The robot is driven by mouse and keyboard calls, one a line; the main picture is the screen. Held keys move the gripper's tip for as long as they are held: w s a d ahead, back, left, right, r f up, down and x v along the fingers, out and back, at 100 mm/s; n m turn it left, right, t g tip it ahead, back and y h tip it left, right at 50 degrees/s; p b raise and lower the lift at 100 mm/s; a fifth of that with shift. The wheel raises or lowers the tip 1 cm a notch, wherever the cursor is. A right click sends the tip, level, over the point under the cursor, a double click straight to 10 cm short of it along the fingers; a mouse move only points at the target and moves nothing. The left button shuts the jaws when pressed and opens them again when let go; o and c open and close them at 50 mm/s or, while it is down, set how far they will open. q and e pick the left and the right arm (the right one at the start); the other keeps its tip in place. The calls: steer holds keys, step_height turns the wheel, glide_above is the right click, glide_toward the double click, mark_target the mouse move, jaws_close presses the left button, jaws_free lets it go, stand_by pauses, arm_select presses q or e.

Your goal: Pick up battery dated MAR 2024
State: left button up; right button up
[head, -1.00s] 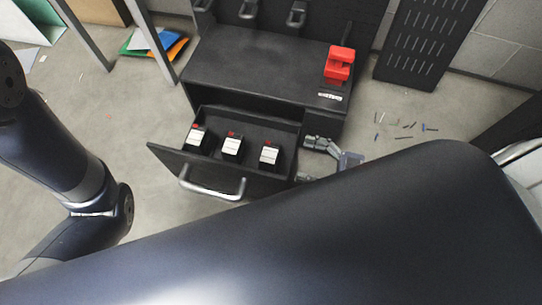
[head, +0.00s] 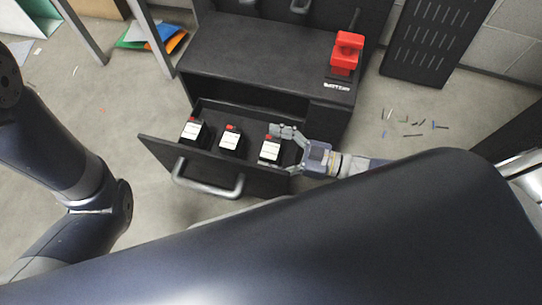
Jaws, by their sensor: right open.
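Three black batteries with white labels and red terminals stand in a row in an open drawer (head: 165,152): a left battery (head: 194,133), a middle battery (head: 231,141) and a right battery (head: 270,150). The label dates are too small to read, so I cannot tell which is MAR 2024. My right gripper (head: 285,150) is open at the drawer's right end. Its fingers are at the right battery, one over its far top edge; I cannot tell whether they touch it. My left gripper is not in view; only my left arm shows.
The drawer belongs to a black cabinet (head: 255,50) with a red object (head: 345,53) on its top right. A drawer handle (head: 207,190) sticks out in front. Small dark pieces (head: 412,122) lie on the floor at right. Colored folders (head: 150,38) lie at back left.

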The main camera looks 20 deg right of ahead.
steer(key=c, duration=1.6)
steer(key=shift+r, duration=0.2)
steer(key=shift+c, duration=1)
